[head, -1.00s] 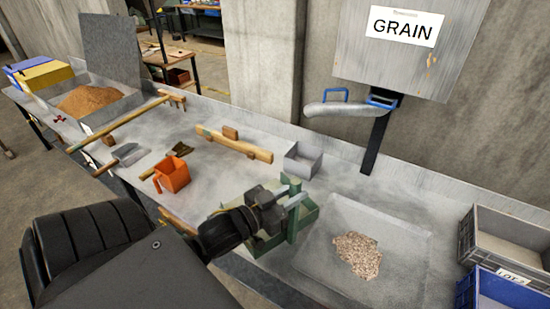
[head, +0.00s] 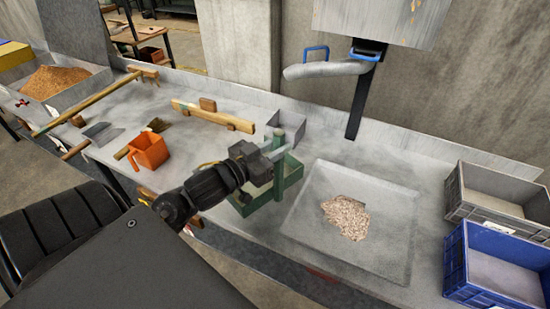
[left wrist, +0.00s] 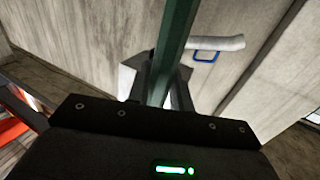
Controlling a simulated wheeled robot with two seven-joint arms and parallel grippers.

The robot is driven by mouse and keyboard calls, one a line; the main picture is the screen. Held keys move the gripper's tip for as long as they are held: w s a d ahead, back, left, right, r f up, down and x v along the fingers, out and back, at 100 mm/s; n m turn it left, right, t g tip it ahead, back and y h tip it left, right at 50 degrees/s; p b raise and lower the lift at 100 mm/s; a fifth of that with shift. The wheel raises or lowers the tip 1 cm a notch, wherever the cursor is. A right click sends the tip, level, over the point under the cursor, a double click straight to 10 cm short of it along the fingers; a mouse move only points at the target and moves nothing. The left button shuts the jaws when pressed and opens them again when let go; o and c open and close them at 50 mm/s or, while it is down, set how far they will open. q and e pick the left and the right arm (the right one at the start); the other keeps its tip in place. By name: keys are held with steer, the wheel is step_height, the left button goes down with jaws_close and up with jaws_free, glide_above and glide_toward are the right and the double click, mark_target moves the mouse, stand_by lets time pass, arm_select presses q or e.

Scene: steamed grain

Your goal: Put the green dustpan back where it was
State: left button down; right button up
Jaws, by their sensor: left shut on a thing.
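The green dustpan (head: 292,181) is a shallow green box with an upright post handle. It is at the bench's middle, just left of the grey tray with the pale grain. My left gripper (head: 278,149) is shut on the upper part of the handle and hides part of the box. In the left wrist view the green handle (left wrist: 176,45) runs up from between the fingers. I cannot tell whether the dustpan's base touches the bench. My right gripper is not in view.
A grey tray (head: 395,235) holds pale grain. A small grey box (head: 287,128) stands behind the dustpan. Grey (head: 470,200) and blue (head: 470,275) crates stand right.

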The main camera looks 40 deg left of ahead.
arm_select(q)
steer(key=w+a+f, duration=0.5)
steer(key=w+f, duration=0.3)
steer(key=f, duration=0.3)
steer(key=shift+a, duration=0.3)
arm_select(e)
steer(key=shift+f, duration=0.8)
arm_select(q)
steer(key=shift+f, duration=0.15)
steer(key=c, duration=1.2)
jaws_free()
steer(key=shift+c, duration=0.2)
